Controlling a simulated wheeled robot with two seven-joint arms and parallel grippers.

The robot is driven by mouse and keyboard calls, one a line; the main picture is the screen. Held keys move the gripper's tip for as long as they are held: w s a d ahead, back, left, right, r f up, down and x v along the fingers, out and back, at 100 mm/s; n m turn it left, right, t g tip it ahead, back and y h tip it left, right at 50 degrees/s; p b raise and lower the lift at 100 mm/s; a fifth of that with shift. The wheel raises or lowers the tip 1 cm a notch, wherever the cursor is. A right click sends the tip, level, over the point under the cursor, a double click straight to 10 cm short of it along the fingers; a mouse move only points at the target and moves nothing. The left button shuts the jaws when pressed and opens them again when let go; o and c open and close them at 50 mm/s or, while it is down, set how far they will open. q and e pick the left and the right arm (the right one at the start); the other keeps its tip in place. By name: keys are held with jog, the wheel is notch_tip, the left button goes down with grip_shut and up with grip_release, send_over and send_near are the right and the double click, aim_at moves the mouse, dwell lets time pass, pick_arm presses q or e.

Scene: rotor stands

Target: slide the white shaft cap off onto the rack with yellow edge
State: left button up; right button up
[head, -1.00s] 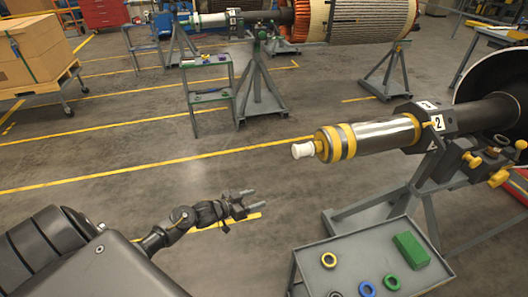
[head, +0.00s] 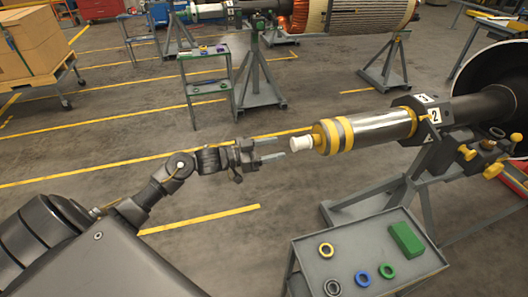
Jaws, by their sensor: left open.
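The white shaft cap (head: 301,144) sits on the left end of the horizontal shaft (head: 385,126), beside its yellow bands. My left gripper (head: 283,148) is open and empty. Its two fingers point right, with their tips just left of the cap in the picture; I cannot tell whether they touch it. A table (head: 485,29) at the top right shows a yellow edge. The near grey cart (head: 297,262) below the shaft shows no clear yellow edge. My right gripper is not in view.
A grey stand (head: 432,212) supports the shaft. A small rack (head: 206,92) stands farther back. Floor between my left arm and that rack is clear.

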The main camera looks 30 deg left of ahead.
aim_at(293, 144)
pick_arm(q)
jog(key=x, duration=0.7)
jog(key=shift+w, duration=0.15)
jog(key=c, duration=0.8)
jog(key=shift+r, duration=0.15)
